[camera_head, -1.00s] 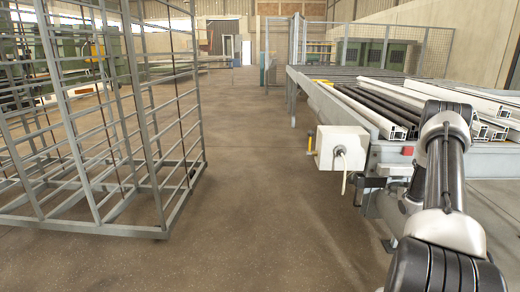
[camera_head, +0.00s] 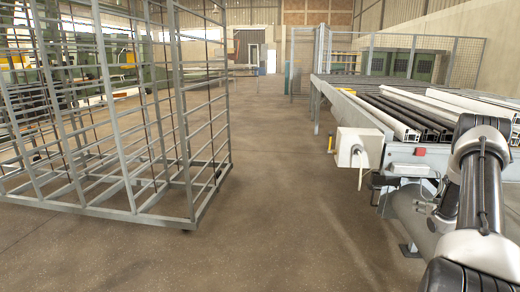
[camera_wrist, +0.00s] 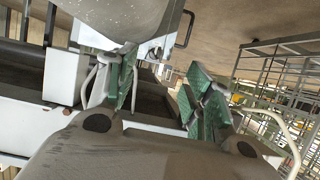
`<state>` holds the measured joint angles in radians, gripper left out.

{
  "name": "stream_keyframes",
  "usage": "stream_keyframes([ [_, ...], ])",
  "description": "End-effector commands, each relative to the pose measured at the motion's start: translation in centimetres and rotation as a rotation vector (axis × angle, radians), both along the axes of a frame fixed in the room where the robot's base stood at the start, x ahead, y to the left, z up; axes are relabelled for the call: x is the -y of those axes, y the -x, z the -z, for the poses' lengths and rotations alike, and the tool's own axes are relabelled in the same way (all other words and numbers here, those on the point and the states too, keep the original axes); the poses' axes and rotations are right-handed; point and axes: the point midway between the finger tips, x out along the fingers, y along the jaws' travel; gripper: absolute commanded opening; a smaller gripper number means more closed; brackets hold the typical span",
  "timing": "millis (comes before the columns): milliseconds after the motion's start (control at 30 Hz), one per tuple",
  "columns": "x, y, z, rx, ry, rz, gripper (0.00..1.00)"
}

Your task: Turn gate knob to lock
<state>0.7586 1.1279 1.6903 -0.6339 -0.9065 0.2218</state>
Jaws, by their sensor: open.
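I cannot make out a gate knob for certain in either view. The profile bench (camera_head: 398,148) stands at the right in the head view, with light and dark profiles (camera_head: 440,110) lying on it. A white box (camera_head: 346,148) with a cable hangs at its near end. My gripper (camera_wrist: 165,95) shows in the wrist view with its two green-padded fingers apart and nothing between them. A large grey rounded part at the top hides some of what lies beyond. In the head view my arm covers the bench's near right, and the gripper is out of sight.
A tall grey wire rack (camera_head: 140,210) stands on the floor at the left; it also shows in the wrist view (camera_wrist: 275,75). Open floor (camera_head: 270,170) lies between rack and bench. A mesh fence (camera_head: 410,58) stands behind the bench. A small red part (camera_head: 420,151) sits on the bench's end.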

Motion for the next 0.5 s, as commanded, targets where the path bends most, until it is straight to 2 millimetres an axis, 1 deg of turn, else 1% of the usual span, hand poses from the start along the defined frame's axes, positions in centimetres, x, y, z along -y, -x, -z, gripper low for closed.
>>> stream_keyframes([
  [67,-0.1,-0.1,-0.3,0.0,0.002,-0.001,0.51],
  [100,-0.2,-0.4,-0.9,-0.006,0.006,-0.001,0.51],
  [267,-0.7,-0.8,-2.6,-0.028,0.016,0.003,0.51],
  [467,-1.8,-1.5,-5.6,-0.065,0.033,0.007,0.51],
  [500,-2.0,-1.7,-6.5,-0.073,0.038,0.008,0.51],
])
